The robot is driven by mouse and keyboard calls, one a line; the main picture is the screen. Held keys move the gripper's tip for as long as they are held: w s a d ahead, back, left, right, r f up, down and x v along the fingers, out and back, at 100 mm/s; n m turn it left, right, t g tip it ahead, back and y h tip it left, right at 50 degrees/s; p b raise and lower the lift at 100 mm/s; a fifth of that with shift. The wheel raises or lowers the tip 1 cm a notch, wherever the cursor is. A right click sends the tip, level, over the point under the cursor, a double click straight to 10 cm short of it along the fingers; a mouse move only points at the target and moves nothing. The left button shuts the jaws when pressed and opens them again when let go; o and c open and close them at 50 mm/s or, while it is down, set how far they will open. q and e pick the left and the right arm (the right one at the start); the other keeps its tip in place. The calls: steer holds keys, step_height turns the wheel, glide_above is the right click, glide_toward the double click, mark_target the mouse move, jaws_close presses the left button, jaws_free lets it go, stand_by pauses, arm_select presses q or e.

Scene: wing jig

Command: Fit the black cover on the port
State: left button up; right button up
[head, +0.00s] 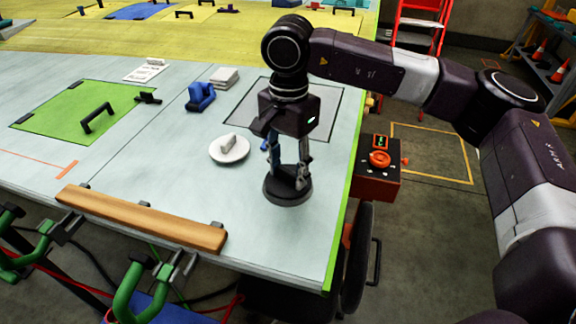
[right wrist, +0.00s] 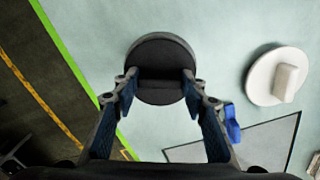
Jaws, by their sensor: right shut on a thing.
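The black cover (head: 286,194) is a round dark disc with a raised grip bar. My right gripper (head: 289,170) points down and is shut on this bar. In the right wrist view the cover (right wrist: 160,54) sits between the two fingertips (right wrist: 160,84). It is at or just above the pale table surface near the right edge; I cannot tell if it touches. I cannot make out the port; a grey outlined panel (head: 329,111) lies behind my gripper and is partly hidden by it. My left gripper is not in view.
A white round cover (head: 230,152) lies left of my gripper. A blue clamp-like piece (head: 200,97), a green panel (head: 68,122) and a wooden bar (head: 140,218) are further left. A red box with a knob (head: 378,182) stands beyond the table's right edge. The front right table area is clear.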

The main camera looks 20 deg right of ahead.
mark_target(288, 171)
steer(key=shift+f+b, duration=0.2)
steer(key=shift+b, duration=0.1)
steer(key=o, duration=1.4)
steer(key=shift+c, duration=0.2)
steer(key=shift+r, duration=0.5)
step_height(288, 171, up, 12)
steer(key=b, duration=0.1)
steer(key=shift+f+b, duration=0.2)
steer(key=shift+b, duration=0.2)
steer(key=shift+f, duration=0.1)
